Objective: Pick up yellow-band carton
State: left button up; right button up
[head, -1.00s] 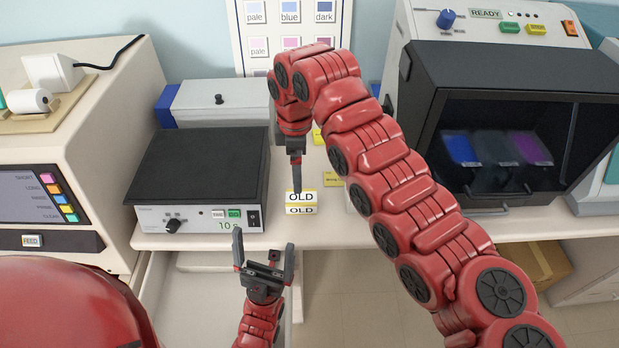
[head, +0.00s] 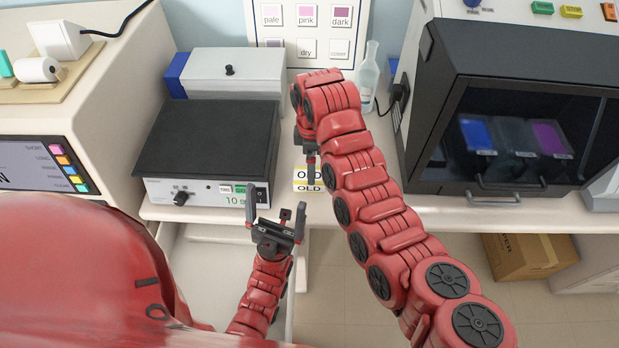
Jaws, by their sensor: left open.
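A small white carton with a yellow band (head: 308,186), lettered OLD, sits on the bench right of the black-topped device. My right gripper (head: 311,168) points down over it, and its dark finger overlaps the lettering. I cannot tell whether it touches the carton; the fingers show edge-on, so their opening is unclear. The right arm hides part of the carton's right side. My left gripper (head: 276,208) is open and empty, lower in the picture, in front of the bench edge and a little left of the carton.
The black-topped device (head: 208,143) stands close on the left, with a grey box (head: 230,76) behind it. A clear bottle (head: 368,75) stands at the back. A dark-windowed cabinet (head: 520,140) fills the right. A cardboard box (head: 528,257) is on the floor.

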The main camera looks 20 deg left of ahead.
aim_at(300, 183)
jog(key=shift+s+f, duration=0.1)
jog(key=shift+f, duration=0.7)
jog(key=shift+f+p, duration=0.2)
jog(key=shift+p, duration=0.15)
jog(key=f, duration=0.1)
jog(key=f+p, duration=0.2)
jog(key=shift+a+f, duration=0.3)
jog(key=shift+f+p, duration=0.35)
jog(key=shift+f, duration=0.3)
jog(key=c, duration=1.4)
jog(key=shift+r, duration=0.1)
